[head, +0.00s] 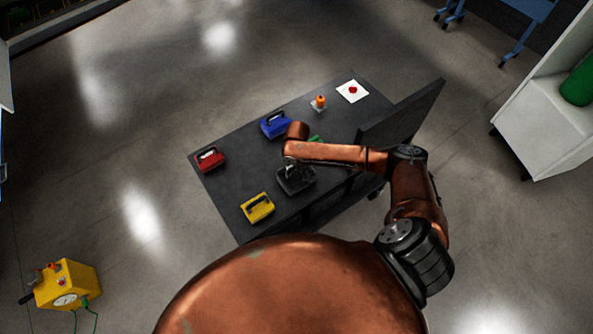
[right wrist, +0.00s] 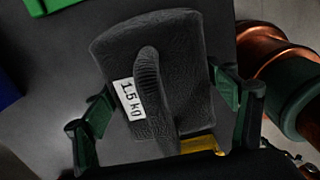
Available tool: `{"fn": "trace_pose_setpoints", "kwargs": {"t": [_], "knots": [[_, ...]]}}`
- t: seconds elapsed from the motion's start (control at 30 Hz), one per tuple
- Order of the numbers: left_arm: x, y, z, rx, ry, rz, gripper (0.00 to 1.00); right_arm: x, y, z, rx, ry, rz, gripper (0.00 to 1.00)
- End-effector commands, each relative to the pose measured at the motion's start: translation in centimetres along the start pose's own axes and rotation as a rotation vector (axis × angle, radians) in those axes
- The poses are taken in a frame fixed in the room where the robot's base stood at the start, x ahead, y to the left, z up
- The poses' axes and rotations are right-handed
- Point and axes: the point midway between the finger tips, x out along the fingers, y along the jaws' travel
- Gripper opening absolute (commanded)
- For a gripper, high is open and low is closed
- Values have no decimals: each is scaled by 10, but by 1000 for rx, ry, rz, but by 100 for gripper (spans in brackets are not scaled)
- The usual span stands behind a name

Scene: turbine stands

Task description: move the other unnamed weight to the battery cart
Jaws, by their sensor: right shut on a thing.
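A dark grey weight (head: 296,181) with a loop handle is at the dark table's near side. In the right wrist view the weight (right wrist: 185,75) shows a white "1.5 kg" label. My right gripper (head: 291,166) is over it, and its green fingers (right wrist: 163,88) are shut on the weight from both sides. I cannot tell whether the weight is on the table or just above it. Red (head: 209,159), blue (head: 275,124) and yellow (head: 257,207) weights stand around it. A green weight (head: 315,139) is mostly hidden behind my arm. My left gripper is out of view. I cannot identify the battery cart.
The dark table (head: 228,190) also holds a small orange item (head: 320,101) and a white card (head: 352,91) with a red thing. A dark upright panel (head: 400,115) edges its right side. A yellow box with a gauge (head: 68,285) stands on the floor, lower left. Open floor surrounds the table.

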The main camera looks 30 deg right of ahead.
Motion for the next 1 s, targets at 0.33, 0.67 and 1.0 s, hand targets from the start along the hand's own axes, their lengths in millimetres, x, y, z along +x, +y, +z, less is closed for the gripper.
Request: {"fn": "trace_pose_setpoints", "kwargs": {"t": [0.33, 0.67, 1.0], "knots": [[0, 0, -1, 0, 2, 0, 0, 1, 0, 0, 0, 0, -1, 86], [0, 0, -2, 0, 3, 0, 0, 1, 0, 0, 0, 0, -1, 97], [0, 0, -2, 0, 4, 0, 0, -24, 1, 0, -2, 0, 3, 97]]}}
